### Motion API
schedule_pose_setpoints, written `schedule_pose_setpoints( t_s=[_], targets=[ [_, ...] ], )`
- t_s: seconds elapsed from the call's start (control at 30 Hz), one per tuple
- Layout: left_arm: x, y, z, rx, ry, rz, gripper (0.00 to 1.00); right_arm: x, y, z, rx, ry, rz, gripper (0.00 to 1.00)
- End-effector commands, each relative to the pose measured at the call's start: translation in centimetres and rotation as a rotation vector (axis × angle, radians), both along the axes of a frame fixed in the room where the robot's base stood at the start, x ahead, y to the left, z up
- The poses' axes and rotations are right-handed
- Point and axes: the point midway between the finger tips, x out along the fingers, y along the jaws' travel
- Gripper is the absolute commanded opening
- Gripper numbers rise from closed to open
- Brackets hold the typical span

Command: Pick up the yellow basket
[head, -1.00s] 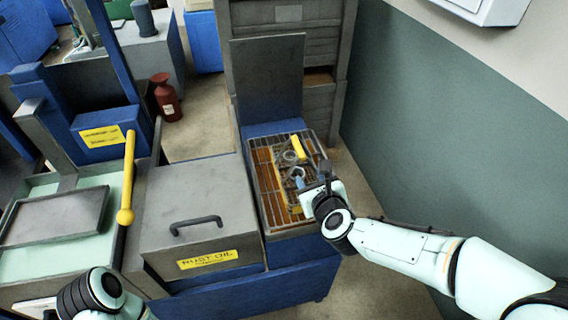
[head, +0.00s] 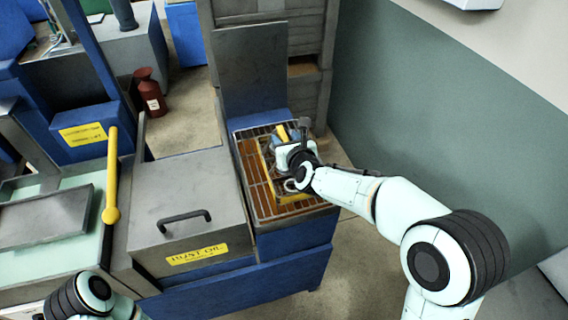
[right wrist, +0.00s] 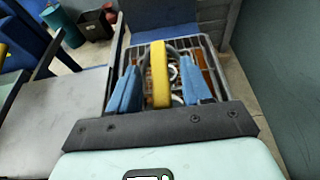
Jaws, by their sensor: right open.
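The yellow basket (head: 264,162) sits on the wire rack (head: 252,186) of the blue tank, partly hidden by my right gripper and wrist. Its yellow handle (right wrist: 160,75) stands up in the right wrist view, with metal rings (right wrist: 175,72) below it. My right gripper (right wrist: 160,88) is open, its blue fingers on either side of the handle with gaps between. It also shows above the basket in the head view (head: 284,139). My left arm shows at the bottom left of the head view; its gripper is out of frame.
A grey rust oil box (head: 180,205) with a black handle stands left of the rack. An upright grey lid (head: 255,75) rises behind the rack. A green wall (head: 430,110) is on the right. A red extinguisher-like container (head: 150,95) stands on the floor behind.

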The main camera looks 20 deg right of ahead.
Motion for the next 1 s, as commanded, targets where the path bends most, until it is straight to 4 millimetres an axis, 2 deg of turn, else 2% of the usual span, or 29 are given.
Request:
schedule_pose_setpoints(
  t_s=[0.13, 0.4, 0.43, 0.57, 0.6, 1.0],
  targets=[
    [0.2, 0.0, 0.3, 0.0, -0.002, 0.0, 0.43, 1.8, 0.0, -0.6, -0.002, 0.0, -0.002, 0.49],
    [0.2, 0.0, 0.3, 0.0, -0.002, 0.0, 0.43, 2.1, 0.1, -0.7, 0.0, -0.001, 0.0, 0.49],
    [0.2, 0.0, 0.3, 0.0, -0.002, 0.0, 0.43, 2.1, 0.1, -0.7, 0.0, -0.001, 0.0, 0.46],
    [0.2, 0.0, 0.3, 0.0, -0.002, 0.001, 0.43, 2.1, 0.1, -0.7, 0.0, 0.0, 0.0, 0.03],
    [0.2, 0.0, 0.3, 0.0, -0.002, 0.001, 0.43, 2.1, 0.1, -0.8, 0.0, 0.001, 0.0, 0.0],
    [0.2, 0.0, 0.4, 0.0, -0.002, 0.0, 0.43, 2.0, 0.1, -0.6, 0.0, 0.001, 0.0, 0.0]
  ],
)
